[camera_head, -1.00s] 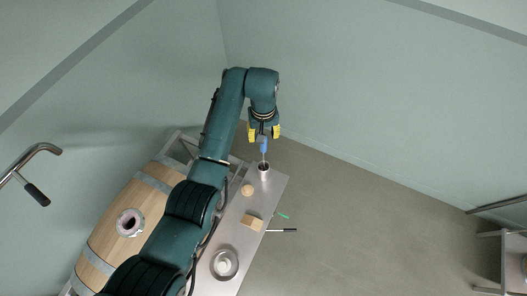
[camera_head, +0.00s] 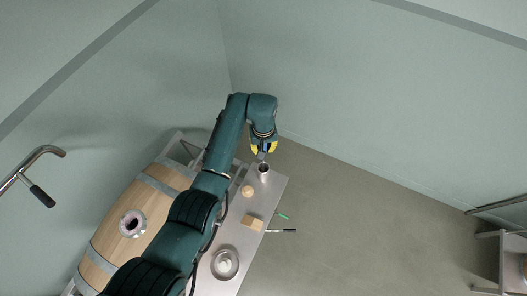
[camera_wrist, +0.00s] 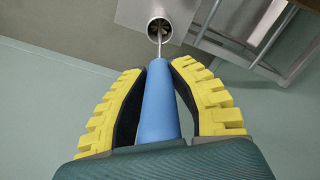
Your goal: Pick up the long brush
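The long brush (camera_head: 268,147) has a blue handle and a thin shaft. It stands in a small metal cup (camera_head: 264,174) at the far end of the steel table. In the wrist view, the blue handle (camera_wrist: 160,105) runs between the yellow fingers of my gripper (camera_wrist: 159,70), with the fingertips drawn in against its sides. The shaft leads down to the cup (camera_wrist: 160,28), where the brush's far end is still inside. In the head view, my gripper (camera_head: 264,149) is just above the cup and hides much of the handle.
The steel table (camera_head: 232,234) also holds a round tan item (camera_head: 247,191), a tan block (camera_head: 252,223) and a round metal dish (camera_head: 224,265). A green-handled item (camera_head: 282,216) shows at its right edge. Open floor lies right.

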